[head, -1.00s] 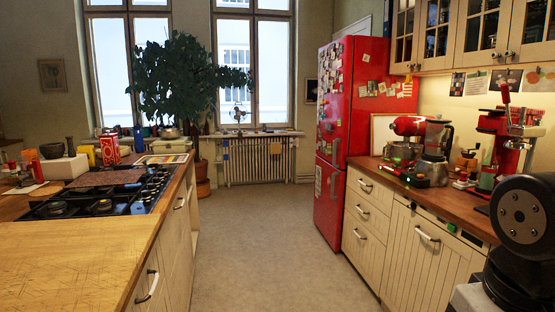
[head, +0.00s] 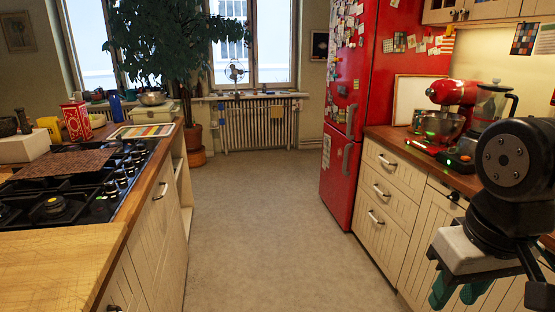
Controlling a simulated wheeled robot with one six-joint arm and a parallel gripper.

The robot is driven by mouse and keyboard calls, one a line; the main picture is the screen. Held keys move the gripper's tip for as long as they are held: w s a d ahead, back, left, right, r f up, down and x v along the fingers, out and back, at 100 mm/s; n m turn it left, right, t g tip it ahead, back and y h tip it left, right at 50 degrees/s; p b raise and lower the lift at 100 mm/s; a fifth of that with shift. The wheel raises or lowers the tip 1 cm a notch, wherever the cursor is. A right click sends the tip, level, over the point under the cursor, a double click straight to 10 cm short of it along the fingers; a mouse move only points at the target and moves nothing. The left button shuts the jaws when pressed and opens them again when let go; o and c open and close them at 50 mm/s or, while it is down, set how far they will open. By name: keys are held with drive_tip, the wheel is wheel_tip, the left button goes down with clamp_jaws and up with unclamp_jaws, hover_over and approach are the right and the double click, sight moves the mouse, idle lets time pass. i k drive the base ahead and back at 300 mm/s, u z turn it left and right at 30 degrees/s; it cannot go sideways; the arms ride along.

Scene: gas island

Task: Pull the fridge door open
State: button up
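The red fridge (head: 382,85) stands on the right side beyond the counter, ahead of me. Its front faces left and is seen at a steep angle. The upper door (head: 349,70) is covered with magnets and papers and looks shut. The lower door (head: 338,182) also looks shut. A grey handle (head: 351,120) sits low on the upper door, and another handle (head: 347,158) sits near the top of the lower door. Part of my dark arm shows at the right edge.
The grey floor (head: 258,215) between the two counters is clear up to the radiator (head: 258,124). The island with the gas hob (head: 75,178) stands left. Drawers with protruding handles (head: 388,190) line the right, below a red mixer (head: 455,95). A large plant (head: 170,50) stands at back left.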

sight(352, 22)
drive_tip(key=i, duration=3.75)
drive_tip(key=z, duration=0.95)
